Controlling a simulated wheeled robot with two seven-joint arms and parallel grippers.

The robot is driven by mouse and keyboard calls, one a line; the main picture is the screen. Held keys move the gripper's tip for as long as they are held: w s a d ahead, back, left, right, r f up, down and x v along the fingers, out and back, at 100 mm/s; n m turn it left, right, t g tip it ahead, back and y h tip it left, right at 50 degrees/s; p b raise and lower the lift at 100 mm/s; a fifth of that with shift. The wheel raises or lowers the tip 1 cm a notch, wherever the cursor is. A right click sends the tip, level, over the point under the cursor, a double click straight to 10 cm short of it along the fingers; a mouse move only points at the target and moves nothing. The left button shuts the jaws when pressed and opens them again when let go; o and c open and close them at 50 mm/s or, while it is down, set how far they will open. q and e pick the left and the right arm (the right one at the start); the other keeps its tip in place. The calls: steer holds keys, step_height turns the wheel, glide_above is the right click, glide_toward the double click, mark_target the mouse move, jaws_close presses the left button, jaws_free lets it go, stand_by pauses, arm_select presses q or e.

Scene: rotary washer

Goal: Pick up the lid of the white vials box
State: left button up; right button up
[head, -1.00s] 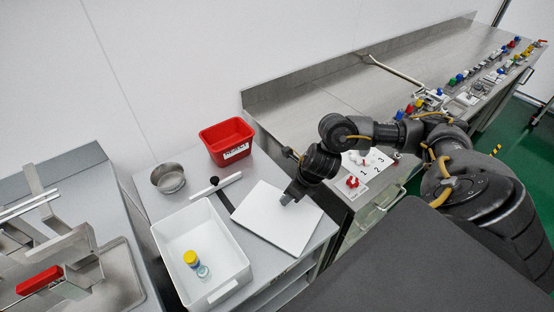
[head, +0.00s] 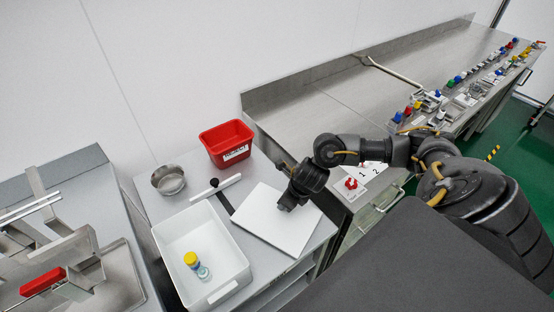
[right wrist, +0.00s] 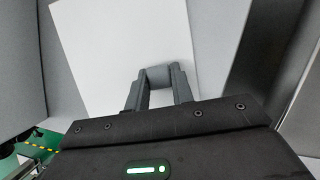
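The lid (head: 269,222) is a flat white panel lying tilted in the picture on the grey table, right of the open white box (head: 217,265). It also shows in the right wrist view (right wrist: 110,40). A grey block-like handle (right wrist: 159,76) stands on it. My right gripper (head: 285,207) is down at the lid, its fingertips hidden from the head. In the right wrist view, its fingers (right wrist: 160,86) lie on either side of the handle; I cannot tell whether they press on it. My left gripper is out of view.
The white box holds yellow- and blue-toned vials (head: 197,265). A red bin (head: 228,143), a metal bowl (head: 168,179) and a white bar with a black knob (head: 215,187) stand behind. A steel bench (head: 340,100) runs right; metal equipment (head: 70,265) stands left.

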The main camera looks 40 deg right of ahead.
jaws_close()
steer(key=shift+r, duration=0.1)
steer(key=shift+w+r, duration=0.1)
steer(key=shift+r, duration=0.35)
steer(key=v, duration=0.3)
steer(key=shift+w+a+r, duration=0.15)
steer(key=shift+w+a, duration=0.05)
steer(key=s+a+r+p, duration=0.1)
steer(key=s+r+p, duration=0.6)
steer(key=s, duration=0.6)
step_height(320, 180, up, 2)
steer(key=shift+s+a+p, duration=0.2)
steer(key=shift+a+p, duration=0.15)
steer(key=shift+p, duration=0.05)
steer(key=shift+f, duration=0.1)
